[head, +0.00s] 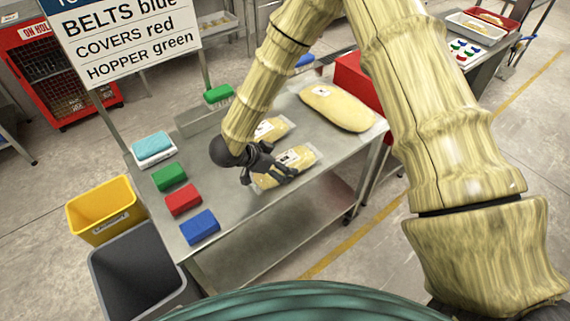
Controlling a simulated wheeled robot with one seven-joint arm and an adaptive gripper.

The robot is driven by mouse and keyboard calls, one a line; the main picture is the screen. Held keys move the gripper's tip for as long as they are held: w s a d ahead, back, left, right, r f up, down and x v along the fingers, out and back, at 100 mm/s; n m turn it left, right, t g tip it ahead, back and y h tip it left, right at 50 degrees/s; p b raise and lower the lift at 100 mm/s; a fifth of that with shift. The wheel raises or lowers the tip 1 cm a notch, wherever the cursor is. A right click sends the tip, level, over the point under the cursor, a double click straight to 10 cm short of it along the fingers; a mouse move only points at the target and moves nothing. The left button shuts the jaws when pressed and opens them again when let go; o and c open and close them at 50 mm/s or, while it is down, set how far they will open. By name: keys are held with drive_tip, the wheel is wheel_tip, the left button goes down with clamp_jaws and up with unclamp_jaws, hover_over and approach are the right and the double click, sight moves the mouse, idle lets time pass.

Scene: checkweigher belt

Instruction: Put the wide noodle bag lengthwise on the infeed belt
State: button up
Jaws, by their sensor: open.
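Several pale yellow noodle bags lie flat on the steel table (255,200). The largest and widest bag (338,106) lies at the table's right end, with a white label near its top. A smaller bag (272,130) lies left of it, partly behind my arm. Another smaller bag (300,157) lies nearer, under my gripper. My gripper (270,176) is open, its dark fingers spread over this nearer bag; I cannot tell whether they touch it. It is apart from the largest bag. I cannot make out an infeed belt in this view.
Green (169,177), red (183,199) and blue (200,227) blocks and a tray with blue cloths (152,147) line the table's left side. A yellow bin (101,209) and a grey bin (138,273) stand on the floor. A red box (357,80) is behind the largest bag.

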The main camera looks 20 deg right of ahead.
sight(285, 163)
drive_tip(key=shift+p+x, duration=0.4)
drive_tip(key=shift+x, duration=1.25)
drive_tip(key=c, duration=1.3)
drive_tip(key=shift+w, duration=0.1)
drive_tip(key=shift+c, duration=0.7)
drive_tip(key=shift+r, duration=0.1)
